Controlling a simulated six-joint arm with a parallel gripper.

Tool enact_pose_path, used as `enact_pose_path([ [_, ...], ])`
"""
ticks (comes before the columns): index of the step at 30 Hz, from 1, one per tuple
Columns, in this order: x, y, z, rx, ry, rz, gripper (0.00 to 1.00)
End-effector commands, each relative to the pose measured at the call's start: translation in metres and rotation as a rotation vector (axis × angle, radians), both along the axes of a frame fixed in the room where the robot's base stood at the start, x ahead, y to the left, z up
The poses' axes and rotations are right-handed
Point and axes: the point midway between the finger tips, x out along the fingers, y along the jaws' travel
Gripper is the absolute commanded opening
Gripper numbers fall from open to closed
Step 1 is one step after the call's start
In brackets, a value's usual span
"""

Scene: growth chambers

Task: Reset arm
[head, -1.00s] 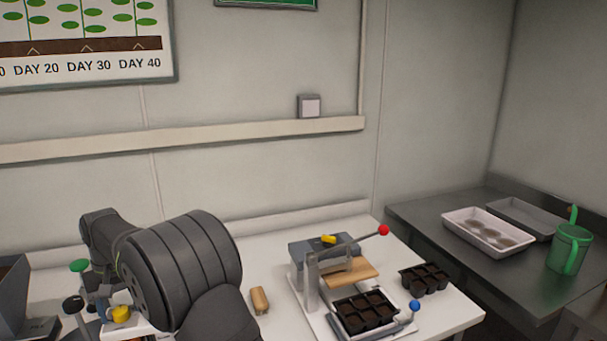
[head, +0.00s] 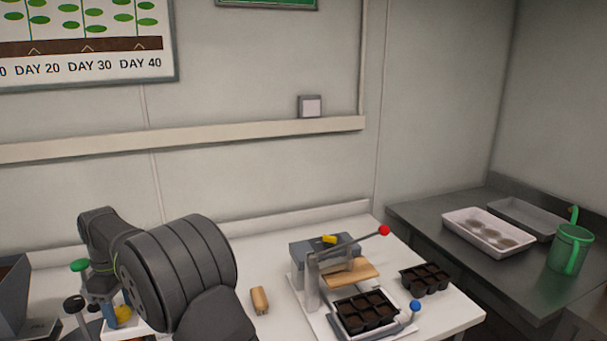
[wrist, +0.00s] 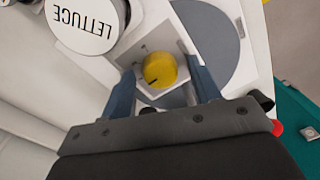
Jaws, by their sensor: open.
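My gripper (wrist: 165,98) shows in the wrist view, with its two blue-grey fingers apart. A yellow knob (wrist: 160,69) on a pale square housing lies between and beyond the fingers; I cannot tell whether they touch it. In the head view my arm stands at the lower left, and its dark links hide most of my gripper. The yellow knob (head: 123,314) shows there beside the arm's end, partly covered.
A press with a red-knobbed lever (head: 384,230) holds a black cell tray (head: 366,311). Another cell tray (head: 425,279) and a wooden block (head: 259,300) lie nearby. A white canister marked LETTUCE (wrist: 85,24) is close to my gripper. A green jug (head: 570,248) stands on the right bench.

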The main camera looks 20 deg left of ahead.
Motion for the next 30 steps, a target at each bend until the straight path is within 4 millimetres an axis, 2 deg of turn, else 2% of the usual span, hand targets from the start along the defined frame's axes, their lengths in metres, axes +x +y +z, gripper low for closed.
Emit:
enact_pose_path([
  [15,-0.0005,0.0009,0.0002,0.001,-0.001,0.398,0.57],
  [21,-0.0006,0.0009,0.0002,0.001,-0.001,0.471,0.57],
  [30,-0.0005,0.0009,0.0002,0.001,-0.001,0.484,0.57],
])
